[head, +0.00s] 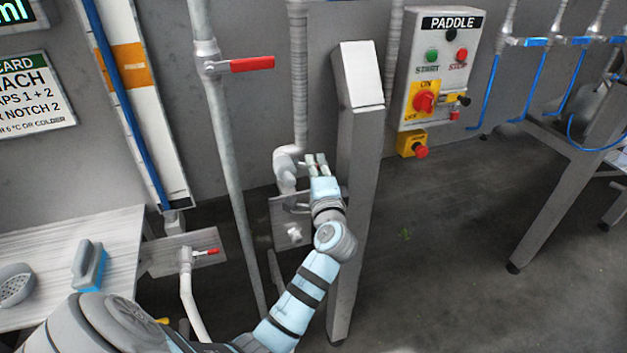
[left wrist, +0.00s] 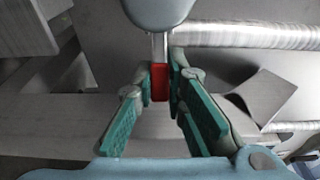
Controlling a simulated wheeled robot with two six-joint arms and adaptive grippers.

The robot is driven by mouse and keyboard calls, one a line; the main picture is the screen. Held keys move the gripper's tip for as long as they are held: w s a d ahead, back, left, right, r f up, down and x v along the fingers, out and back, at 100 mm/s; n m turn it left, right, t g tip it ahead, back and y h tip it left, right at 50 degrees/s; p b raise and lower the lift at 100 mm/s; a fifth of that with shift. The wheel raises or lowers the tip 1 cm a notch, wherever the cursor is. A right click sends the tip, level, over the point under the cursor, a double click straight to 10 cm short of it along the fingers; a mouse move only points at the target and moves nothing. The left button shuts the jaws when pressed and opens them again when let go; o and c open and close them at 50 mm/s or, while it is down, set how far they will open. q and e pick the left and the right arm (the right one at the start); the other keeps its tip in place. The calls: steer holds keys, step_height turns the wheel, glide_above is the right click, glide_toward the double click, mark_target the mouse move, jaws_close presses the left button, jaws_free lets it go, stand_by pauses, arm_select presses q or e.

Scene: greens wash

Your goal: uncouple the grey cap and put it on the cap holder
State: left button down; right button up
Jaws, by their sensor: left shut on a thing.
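My left gripper (head: 316,160) is at the lower end of the grey wall pipe (head: 287,167), just left of the grey post. In the left wrist view, its teal-padded fingers (left wrist: 165,92) are closed around a red tab (left wrist: 160,80) on a short metal bar. The bar runs up to a rounded blue-grey body (left wrist: 158,10), cut off by the top edge; I cannot tell whether this is the grey cap. In the head view my gripper and arm partly hide this spot. A grey plate (head: 278,213) with a pale fitting (head: 294,235) is below the pipe end; I cannot tell if it is the cap holder. My right gripper is not in view.
The slanted-top grey post (head: 360,130) stands close right of my gripper. A thin pipe with a red-handled valve (head: 250,65) runs down on the left. A table with a blue brush (head: 90,265) is at lower left. The paddle control box (head: 436,70) hangs right; the floor below is open.

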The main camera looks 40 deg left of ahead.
arm_select(q)
steer(key=shift+w+a+f+n+g+y+b, duration=0.1)
steer(key=shift+w+a+n+g+y+b, duration=0.2)
steer(key=shift+n+g+y+b, duration=0.8)
steer(key=shift+w+a+n+g+y+b, duration=0.35)
steer(key=shift+n+g+b, duration=0.8)
steer(key=shift+g+b, duration=1)
steer(key=shift+w+a+f+n+g+y+b, duration=0.15)
steer(key=shift+w+n+g+y+b, duration=0.25)
steer(key=shift+n+g+y+b, duration=0.95)
steer(key=shift+r+h+b, duration=0.15)
steer(key=shift+h+b, duration=0.25)
steer(key=c, duration=1.6)
jaws_free()
steer(key=v, duration=0.7)
steer(key=shift+d, duration=0.25)
